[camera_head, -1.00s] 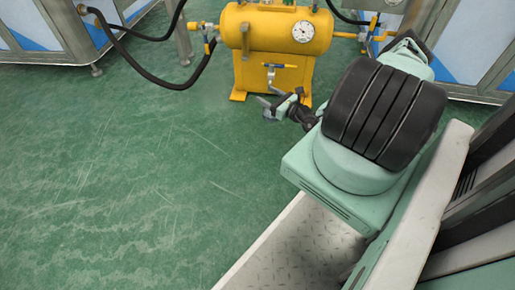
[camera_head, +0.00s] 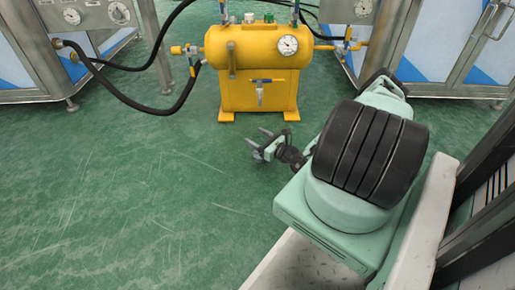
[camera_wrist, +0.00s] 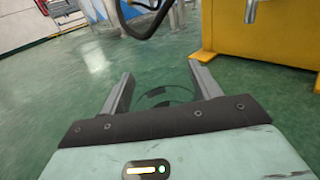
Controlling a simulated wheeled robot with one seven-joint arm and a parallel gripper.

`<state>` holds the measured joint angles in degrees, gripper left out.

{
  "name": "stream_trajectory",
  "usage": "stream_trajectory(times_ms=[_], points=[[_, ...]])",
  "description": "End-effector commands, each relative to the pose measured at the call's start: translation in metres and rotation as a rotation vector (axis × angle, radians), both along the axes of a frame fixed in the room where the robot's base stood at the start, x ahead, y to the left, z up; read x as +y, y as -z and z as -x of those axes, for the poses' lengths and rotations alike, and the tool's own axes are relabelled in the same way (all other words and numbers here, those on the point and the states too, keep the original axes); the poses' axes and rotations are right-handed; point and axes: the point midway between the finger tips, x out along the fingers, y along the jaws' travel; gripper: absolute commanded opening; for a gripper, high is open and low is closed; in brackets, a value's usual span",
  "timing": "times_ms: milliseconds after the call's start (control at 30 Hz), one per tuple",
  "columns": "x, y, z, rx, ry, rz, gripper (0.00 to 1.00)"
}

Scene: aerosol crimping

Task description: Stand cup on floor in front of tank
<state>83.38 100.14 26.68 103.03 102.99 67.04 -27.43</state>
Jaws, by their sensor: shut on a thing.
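The yellow tank (camera_head: 245,50) stands on its legs on the green floor at the top middle of the head view. Its yellow base also shows at the upper right of the wrist view (camera_wrist: 262,42). My gripper (camera_head: 260,143) is low in front of the tank, apart from it. In the wrist view, my gripper's fingers (camera_wrist: 160,70) stand apart around a clear, see-through cup (camera_wrist: 165,97), of which only faint dark curved edges show. The gripper is shut on this cup. I cannot tell whether the cup touches the floor.
Black hoses (camera_head: 140,104) run from the metal cabinet (camera_head: 40,60) at the left to the tank. Another cabinet (camera_head: 440,50) stands behind at the right. A tap (camera_head: 261,88) sticks out from the tank's front. The green floor (camera_head: 130,200) at the left is clear.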

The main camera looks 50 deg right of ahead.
Motion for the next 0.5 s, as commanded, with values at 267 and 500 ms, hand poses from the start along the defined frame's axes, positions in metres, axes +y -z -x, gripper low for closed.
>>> stream_trajectory(times_ms=[267,500], points=[[0.000,0.033,0.000,0.000,-0.001,-0.001,0.20],[0.000,0.031,0.000,0.000,0.000,-0.001,0.20]])
